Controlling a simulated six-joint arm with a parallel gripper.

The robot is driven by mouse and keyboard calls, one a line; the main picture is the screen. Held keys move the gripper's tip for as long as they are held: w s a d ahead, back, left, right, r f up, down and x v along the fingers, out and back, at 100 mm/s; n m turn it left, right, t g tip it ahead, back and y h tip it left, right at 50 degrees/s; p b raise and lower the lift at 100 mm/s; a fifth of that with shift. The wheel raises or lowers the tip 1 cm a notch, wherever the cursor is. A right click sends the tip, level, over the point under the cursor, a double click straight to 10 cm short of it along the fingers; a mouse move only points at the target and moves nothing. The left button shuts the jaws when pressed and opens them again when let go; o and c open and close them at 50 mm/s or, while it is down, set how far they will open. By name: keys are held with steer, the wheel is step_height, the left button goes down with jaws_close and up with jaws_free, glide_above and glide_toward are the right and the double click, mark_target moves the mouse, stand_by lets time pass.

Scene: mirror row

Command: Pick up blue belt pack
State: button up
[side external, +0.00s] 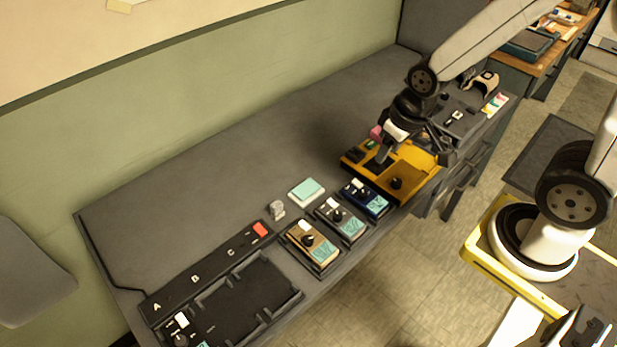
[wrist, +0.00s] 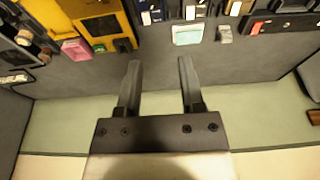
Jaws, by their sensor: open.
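In the wrist view the blue pack (wrist: 150,12) is cut off by the top edge, beyond my fingertips. My gripper (side external: 414,157) is over the yellow tray area, to the upper right of the blue pack. In the wrist view my gripper (wrist: 159,64) is open, with nothing between its fingers.
A grey pack (side external: 341,220) and a tan pack (side external: 312,245) stand left of the blue one. The yellow tray (side external: 425,190) is close on its right. A teal notepad (side external: 307,190), a small grey piece (side external: 277,210) and a black lettered rack (side external: 225,252) lie nearby. The desk behind is clear.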

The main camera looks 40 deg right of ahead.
stand_by(0.3)
steer(key=o, duration=0.7)
steer(key=n+g, duration=0.1)
steer(key=g, duration=0.2)
glide_above(365, 192)
steer(key=shift+h, duration=0.4)
step_height(365, 192, down, 11)
steer(key=shift+a+r, duration=0.1)
steer(key=shift+r, duration=0.1)
steer(key=shift+s, duration=0.1)
steer(key=shift+f, duration=1.25)
steer(key=shift+f, duration=0.1)
steer(key=shift+f, duration=2.5)
